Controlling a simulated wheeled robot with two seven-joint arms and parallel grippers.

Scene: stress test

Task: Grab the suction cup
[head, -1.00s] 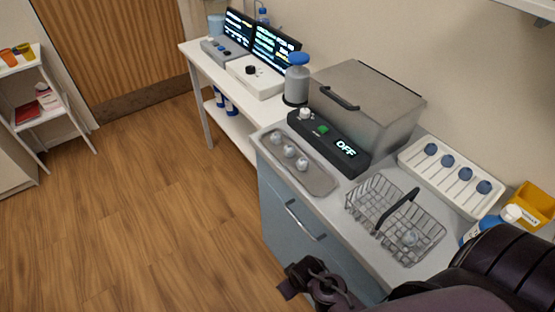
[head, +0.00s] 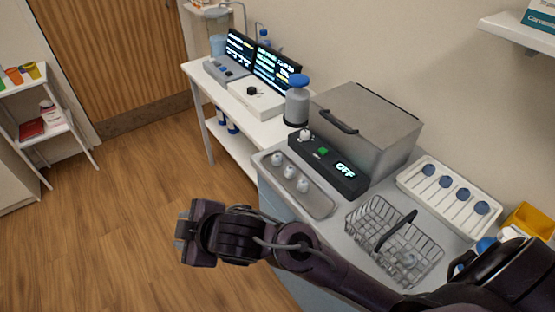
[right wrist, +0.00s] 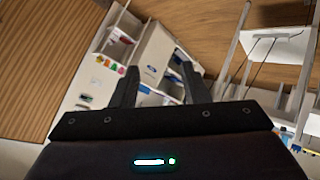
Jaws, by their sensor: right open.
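Several small pale grey-white cup-like pieces show, and I cannot tell for sure which is the suction cup. Three pieces (head: 289,171) stand on a grey metal tray (head: 317,204) at the counter's left edge. Another pale piece (head: 407,260) lies in the wire basket (head: 372,214). My right gripper (head: 182,240) reaches in from the lower right and hangs over the floor, left of the counter and apart from the tray. In the right wrist view my right gripper (right wrist: 160,82) is open with nothing between its fingers. My left gripper is out of view.
A black control box (head: 328,165) reading OFF fronts a metal bath (head: 367,125). A white rack (head: 435,204) with blue-topped pieces stands at the right. A blue-capped bottle (head: 297,102) stands behind the tray. The floor (head: 110,220) at left is clear.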

